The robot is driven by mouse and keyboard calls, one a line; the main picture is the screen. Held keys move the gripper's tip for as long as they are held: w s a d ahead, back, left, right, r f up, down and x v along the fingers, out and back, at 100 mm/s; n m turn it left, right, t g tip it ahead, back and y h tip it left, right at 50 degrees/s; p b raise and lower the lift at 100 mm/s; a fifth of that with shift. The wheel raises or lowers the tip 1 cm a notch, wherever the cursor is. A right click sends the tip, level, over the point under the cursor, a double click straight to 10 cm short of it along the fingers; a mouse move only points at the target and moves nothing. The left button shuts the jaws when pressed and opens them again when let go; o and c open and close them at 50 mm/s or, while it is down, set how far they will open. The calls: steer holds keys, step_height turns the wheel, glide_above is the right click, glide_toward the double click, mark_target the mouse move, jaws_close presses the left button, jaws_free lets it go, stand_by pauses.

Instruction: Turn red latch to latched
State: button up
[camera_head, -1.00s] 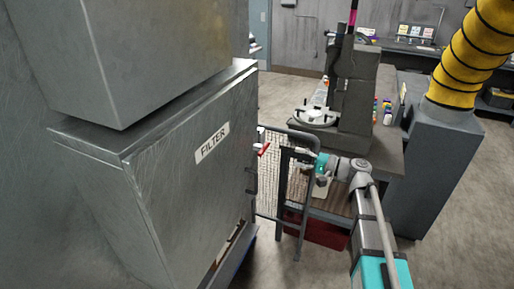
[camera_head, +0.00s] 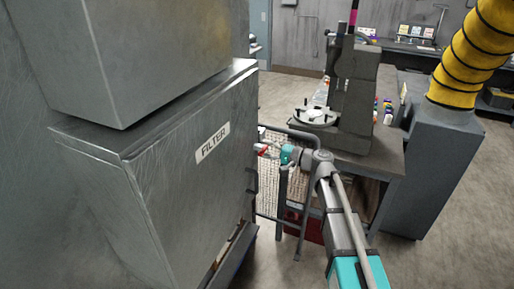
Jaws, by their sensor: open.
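The red latch (camera_head: 263,149) shows as a small red piece at the right edge of the grey filter cabinet (camera_head: 180,175), below and right of the FILTER label (camera_head: 212,143). My gripper (camera_head: 273,153) is open, just right of the latch and close to it. The teal end of my arm partly hides the gripper's fingers. At this size I cannot tell whether the fingers touch the latch or how the latch is turned.
A dark handle (camera_head: 252,180) is on the cabinet's edge below the latch. A grey rail frame with mesh (camera_head: 270,194) stands behind my gripper. A workbench (camera_head: 365,160) with a dark machine (camera_head: 352,105) is at the right. Floor is clear at the lower right.

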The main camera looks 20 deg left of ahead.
steer(key=shift+a, duration=1.05)
